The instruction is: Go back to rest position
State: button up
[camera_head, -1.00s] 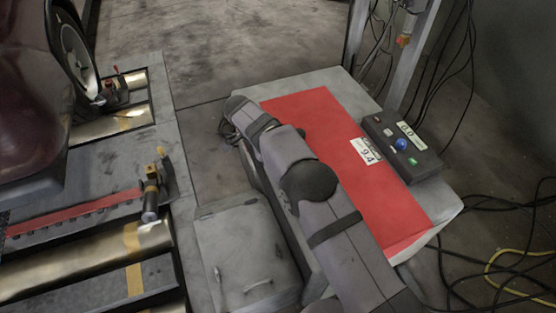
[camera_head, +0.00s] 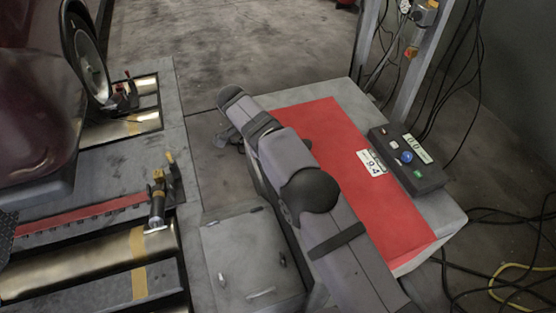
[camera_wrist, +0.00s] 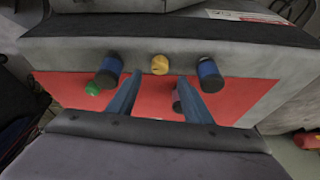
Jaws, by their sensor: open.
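My arm (camera_head: 345,235) reaches from the bottom of the head view up and left, over a white bench with a red top (camera_head: 335,135). Its end (camera_head: 235,112) hangs past the bench's left edge, and my gripper is mostly hidden there behind the arm. In the wrist view my gripper (camera_wrist: 159,80) shows two blue fingers spread apart with nothing between them. They point toward a grey panel face (camera_wrist: 240,58) carrying a yellow knob (camera_wrist: 159,64), dark blue-ended cylinders (camera_wrist: 109,70) and a green button (camera_wrist: 92,89).
A dark control box (camera_head: 408,160) with buttons and a display sits on the bench's right side. A grey cabinet (camera_head: 240,265) stands left of the arm. Rollers (camera_head: 90,262) and a car wheel (camera_head: 88,60) are at the left. Cables (camera_head: 500,225) lie at the right.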

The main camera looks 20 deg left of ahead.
dwell(0.4)
jog(key=d+r+n+g+y, duration=0.1)
jog(key=d+r+n, duration=0.15)
jog(key=d, duration=1.05)
jog(key=d+r+n+g+y, duration=0.15)
jog(key=d+n, duration=0.25)
jog(key=d, duration=0.9)
jog(key=s+d+f+n, duration=0.1)
jog(key=s+d+n, duration=0.1)
jog(key=s+d, duration=0.65)
jog(key=s+d+f+n, duration=0.1)
jog(key=s+d+n, duration=0.1)
jog(key=s+d, duration=0.65)
notch_tip(320, 180, up, 34)
jog(key=s+a+p, duration=0.2)
jog(key=p, duration=3.1)
jog(key=shift+s+a+f+g+y+p, duration=0.15)
jog(key=shift+a+f+g+y+p, duration=0.1)
jog(key=shift+g+y+p, duration=0.15)
